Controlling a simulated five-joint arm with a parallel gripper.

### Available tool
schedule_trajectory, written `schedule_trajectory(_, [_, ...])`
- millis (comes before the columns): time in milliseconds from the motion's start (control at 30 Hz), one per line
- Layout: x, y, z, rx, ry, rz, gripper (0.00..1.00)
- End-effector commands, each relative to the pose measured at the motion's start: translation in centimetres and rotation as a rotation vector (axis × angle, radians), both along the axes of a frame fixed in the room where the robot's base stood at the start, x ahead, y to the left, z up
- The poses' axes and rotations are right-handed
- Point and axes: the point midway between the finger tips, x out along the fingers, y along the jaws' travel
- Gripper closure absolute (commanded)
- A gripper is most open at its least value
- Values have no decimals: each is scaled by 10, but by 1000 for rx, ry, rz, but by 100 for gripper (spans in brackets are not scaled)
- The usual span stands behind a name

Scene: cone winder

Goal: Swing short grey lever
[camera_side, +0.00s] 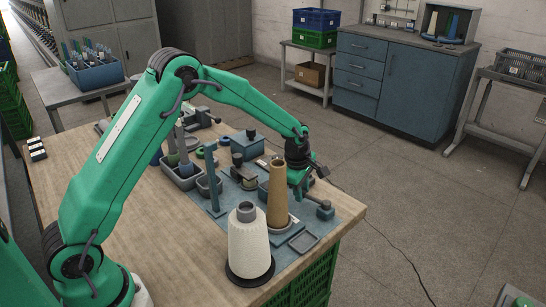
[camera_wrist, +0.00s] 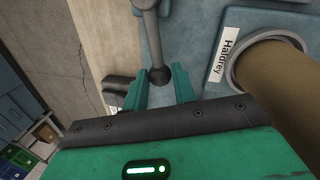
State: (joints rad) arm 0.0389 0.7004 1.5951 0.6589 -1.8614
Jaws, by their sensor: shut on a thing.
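In the wrist view the short grey lever (camera_wrist: 152,42) runs down from the top edge to a dark round knob (camera_wrist: 160,75). My gripper (camera_wrist: 159,88) has its two green fingers on either side of the knob end and is shut on it. In the side view my gripper (camera_side: 298,192) is low over the blue plate, just right of the tall brown cone (camera_side: 277,195).
The brown cone (camera_wrist: 275,90) stands close to the right of my gripper in the wrist view, beside a white label (camera_wrist: 224,52). A white yarn cone (camera_side: 248,240) stands in front. An empty grey tray (camera_side: 303,242) lies nearby.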

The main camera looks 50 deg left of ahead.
Motion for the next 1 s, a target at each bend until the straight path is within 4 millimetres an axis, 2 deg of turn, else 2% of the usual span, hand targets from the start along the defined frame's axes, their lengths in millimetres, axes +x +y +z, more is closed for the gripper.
schedule_trajectory(300, [-2, -5, 0, 0, 5, -7, 100])
schedule_trajectory(333, [-2, -5, 0, 0, 6, -7, 69])
schedule_trajectory(433, [-2, -4, 0, 0, 6, -6, 52])
schedule_trajectory(767, [-1, -2, 1, 0, 3, -3, 52])
schedule_trajectory(1000, [-3, -2, 15, 0, 0, -3, 52])
